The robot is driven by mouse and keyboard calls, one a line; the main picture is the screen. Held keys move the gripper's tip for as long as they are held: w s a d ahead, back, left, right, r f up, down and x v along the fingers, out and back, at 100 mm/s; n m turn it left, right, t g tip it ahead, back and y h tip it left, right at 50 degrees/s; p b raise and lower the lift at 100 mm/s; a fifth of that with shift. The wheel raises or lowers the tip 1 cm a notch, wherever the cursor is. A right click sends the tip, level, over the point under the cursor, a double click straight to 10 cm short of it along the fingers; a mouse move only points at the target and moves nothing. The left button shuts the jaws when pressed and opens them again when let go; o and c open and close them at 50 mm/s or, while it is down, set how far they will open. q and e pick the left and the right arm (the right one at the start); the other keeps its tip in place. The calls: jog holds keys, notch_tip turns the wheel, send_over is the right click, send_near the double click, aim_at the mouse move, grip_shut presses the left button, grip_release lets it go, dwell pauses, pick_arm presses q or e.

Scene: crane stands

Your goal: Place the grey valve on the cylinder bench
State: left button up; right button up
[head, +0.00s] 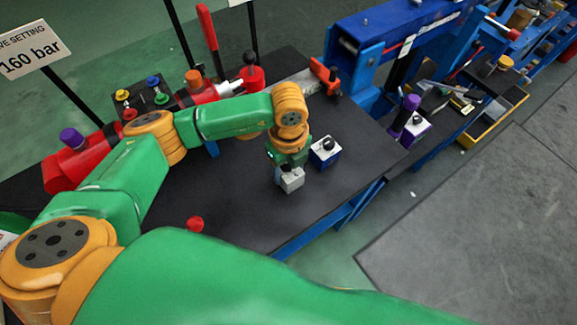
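The grey valve (293,181) is a small light-grey block in the head view, directly below the hand of my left arm. My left gripper (287,170) points down and appears closed on it; the fingers are small and partly hidden by the wrist. The cylinder bench (240,210) is the black-topped table below, with red cylinders along its far side. The valve is over the bench's right part; I cannot tell whether it touches the top. My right gripper is not in view.
A red cap (195,224) sits near the front edge. A red-handled clamp (325,75) is at the back right. The bench top left of the hand is clear.

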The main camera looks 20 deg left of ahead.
pick_arm(q)
jog(key=o, duration=0.4)
jog(key=shift+o, duration=0.2)
jog(key=shift+r, duration=0.2)
notch_tip(320, 180, up, 12)
jog(key=shift+b, duration=0.65)
